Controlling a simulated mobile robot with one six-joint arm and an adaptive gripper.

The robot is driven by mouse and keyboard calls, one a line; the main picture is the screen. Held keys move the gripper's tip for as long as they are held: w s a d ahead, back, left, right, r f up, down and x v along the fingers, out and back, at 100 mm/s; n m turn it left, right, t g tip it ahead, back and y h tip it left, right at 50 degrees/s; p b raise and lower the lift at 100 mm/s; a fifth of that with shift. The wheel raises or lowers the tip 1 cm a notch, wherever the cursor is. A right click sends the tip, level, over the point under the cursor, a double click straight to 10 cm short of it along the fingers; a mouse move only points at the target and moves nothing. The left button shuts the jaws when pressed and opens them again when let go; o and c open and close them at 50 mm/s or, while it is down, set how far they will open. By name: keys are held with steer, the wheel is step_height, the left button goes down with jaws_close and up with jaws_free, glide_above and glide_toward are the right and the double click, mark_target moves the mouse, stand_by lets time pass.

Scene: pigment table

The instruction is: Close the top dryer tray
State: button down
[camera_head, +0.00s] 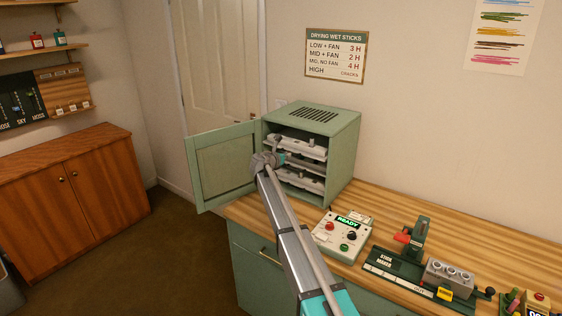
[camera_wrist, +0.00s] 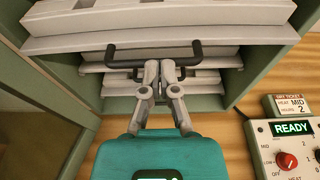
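The green dryer (camera_head: 340,135) stands on the wooden counter with its door (camera_head: 222,165) swung open to the left. The top tray (camera_head: 302,147) is pale grey and sits in the upper part of the opening. In the wrist view the top tray (camera_wrist: 75,42) fills the upper part, with a dark bar handle (camera_wrist: 122,48) on its front. My gripper (camera_head: 268,160) is at the dryer's opening. In the wrist view its fingertips (camera_wrist: 160,68) are drawn together at the middle of the handle, hiding part of it. Contact is not clear. Nothing shows between the fingers.
A lower tray (camera_head: 300,180) sits beneath, with its own dark handle partly hidden. A control box (camera_head: 342,233) reading READY stands on the counter right of my arm. A stick maker (camera_head: 410,270) is farther right. The open door bounds the left side.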

mark_target(294, 149)
steer(key=x, duration=0.2)
steer(key=r+x, duration=0.1)
steer(key=x, duration=0.2)
steer(key=shift+w, duration=0.25)
steer(key=shift+w+d+r, duration=0.1)
steer(key=shift+w, duration=0.1)
steer(key=shift+w+r, duration=0.1)
steer(key=p+v, duration=0.3)
steer(key=v, duration=1.1)
steer(key=shift+s, duration=0.3)
